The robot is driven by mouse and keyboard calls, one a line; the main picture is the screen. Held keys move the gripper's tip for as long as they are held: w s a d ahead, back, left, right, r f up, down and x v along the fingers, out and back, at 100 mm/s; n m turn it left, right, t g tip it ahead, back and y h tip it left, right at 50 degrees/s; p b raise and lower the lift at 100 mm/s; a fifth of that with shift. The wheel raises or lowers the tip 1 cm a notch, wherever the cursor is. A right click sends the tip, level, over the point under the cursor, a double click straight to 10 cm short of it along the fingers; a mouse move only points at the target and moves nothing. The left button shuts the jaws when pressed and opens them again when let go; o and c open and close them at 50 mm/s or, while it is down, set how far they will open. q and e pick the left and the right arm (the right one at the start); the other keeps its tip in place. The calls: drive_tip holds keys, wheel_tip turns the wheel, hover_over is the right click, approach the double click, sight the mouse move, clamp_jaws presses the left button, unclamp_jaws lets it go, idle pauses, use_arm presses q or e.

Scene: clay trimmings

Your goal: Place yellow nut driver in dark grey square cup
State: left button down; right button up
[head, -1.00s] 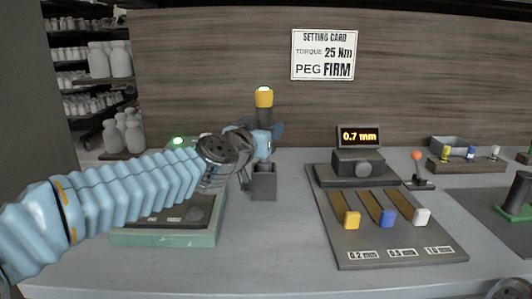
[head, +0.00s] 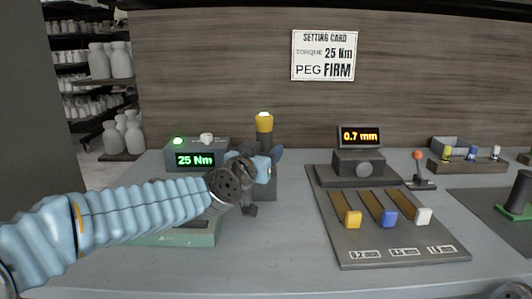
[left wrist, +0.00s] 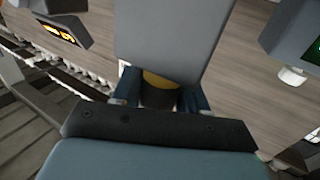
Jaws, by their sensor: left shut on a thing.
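The yellow nut driver (head: 264,123) stands upright, its yellow cap on top and a dark shaft below. My left gripper (head: 266,157) is shut on it below the cap. In the left wrist view a bit of the yellow nut driver (left wrist: 160,80) shows between the fingers. The dark grey square cup (head: 267,192) is on the table directly below the gripper in the picture and is partly hidden by it. The driver's lower end is hidden, so I cannot tell whether it is inside the cup.
A green-edged box (head: 180,238) lies under my left arm. A torque display (head: 195,160) reading 25 Nm stands behind it. To the right is a slotted board (head: 385,240) with yellow, blue and white sliders. Clear table lies at the front.

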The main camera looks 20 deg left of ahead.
use_arm(q)
drive_tip(key=c, duration=0.6)
unclamp_jaws()
drive_tip(key=s+a+b, duration=0.1)
drive_tip(key=s+a, duration=0.1)
drive_tip(key=s, duration=1)
drive_tip(key=shift+r, duration=0.1)
